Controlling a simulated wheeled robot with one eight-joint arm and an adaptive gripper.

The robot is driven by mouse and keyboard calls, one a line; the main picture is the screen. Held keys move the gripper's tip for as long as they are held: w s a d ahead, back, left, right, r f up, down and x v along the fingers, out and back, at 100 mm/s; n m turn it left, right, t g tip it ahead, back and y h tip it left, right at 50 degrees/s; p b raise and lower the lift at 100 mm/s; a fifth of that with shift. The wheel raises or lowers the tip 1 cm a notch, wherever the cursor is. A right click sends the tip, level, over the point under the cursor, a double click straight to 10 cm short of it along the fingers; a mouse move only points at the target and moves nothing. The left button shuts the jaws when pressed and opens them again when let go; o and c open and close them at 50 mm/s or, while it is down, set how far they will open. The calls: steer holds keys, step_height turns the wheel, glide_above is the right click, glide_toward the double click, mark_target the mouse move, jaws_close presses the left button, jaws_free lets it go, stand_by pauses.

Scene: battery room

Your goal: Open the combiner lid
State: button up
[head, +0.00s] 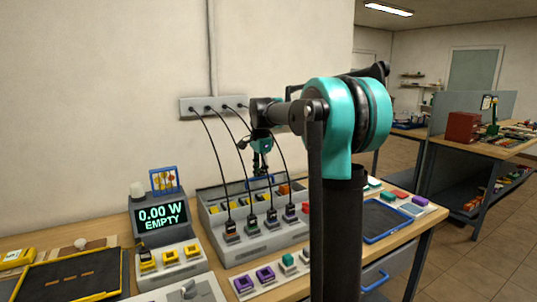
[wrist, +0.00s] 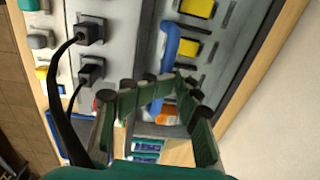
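The combiner (head: 264,240) is a grey box on the bench, with black plugs along its front and yellow and orange blocks in its rear section. A blue handle (head: 261,182) stands at the middle of that rear section; it also shows in the wrist view (wrist: 171,45). I cannot make out a separate lid panel or its angle. My gripper (head: 262,170) points down just above the handle. In the wrist view its green fingers (wrist: 168,86) look apart, with part of the handle showing between and beyond them. Contact cannot be told.
Black cables run from a wall socket strip (head: 214,105) to the plugs, close around my gripper. A display reading "0.00 W EMPTY" (head: 162,215) stands left. Purple blocks (head: 266,274) sit in front. A blue-rimmed tray (head: 388,240) lies right.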

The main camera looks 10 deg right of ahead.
mark_target(261, 187)
steer(key=shift+s+d+f, duration=0.1)
steer(key=shift+s+f, duration=0.25)
steer(key=shift+f, duration=0.3)
steer(key=shift+s+d+f+t+y, duration=0.15)
steer(key=shift+s+f+t+y, duration=0.2)
steer(key=shift+f+t, duration=0.4)
steer(key=v, duration=1.7)
steer(key=shift+s+d+f+n, duration=0.1)
steer(key=shift+s+f+n, duration=0.2)
steer(key=shift+s+f, duration=0.4)
steer(key=shift+s+f+n, duration=0.3)
steer(key=shift+s+f, duration=0.05)
steer(key=shift+f, duration=0.55)
